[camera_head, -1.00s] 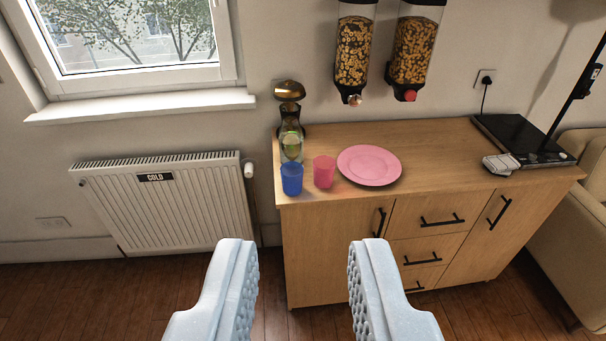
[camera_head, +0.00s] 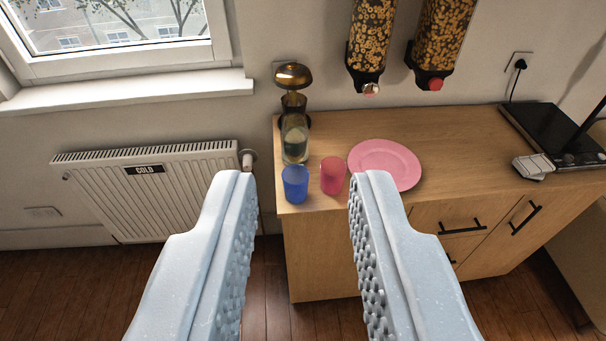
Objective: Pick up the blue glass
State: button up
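The blue glass (camera_head: 295,185) stands upright on the front left corner of the wooden cabinet top. My gripper (camera_head: 300,185) is open, with its two pale, textured fingers wide apart and nothing between them. In the picture the glass shows between the fingertips, but it stands farther away, beyond them. The fingers do not touch it.
A pink glass (camera_head: 333,176) stands just right of the blue one, and a pink plate (camera_head: 385,164) lies beyond it. A bottle (camera_head: 295,139) and a gold-topped lamp-like object (camera_head: 293,77) stand behind. Cereal dispensers (camera_head: 369,38) hang above. A radiator (camera_head: 145,190) is at left.

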aim_at(294, 177)
jog(key=z, duration=0.4)
jog(key=i, duration=0.15)
jog(key=u, duration=1.6)
jog(key=k, duration=1.1)
jog(key=z, duration=1.45)
jog(key=i, duration=1.35)
jog(key=z, duration=0.05)
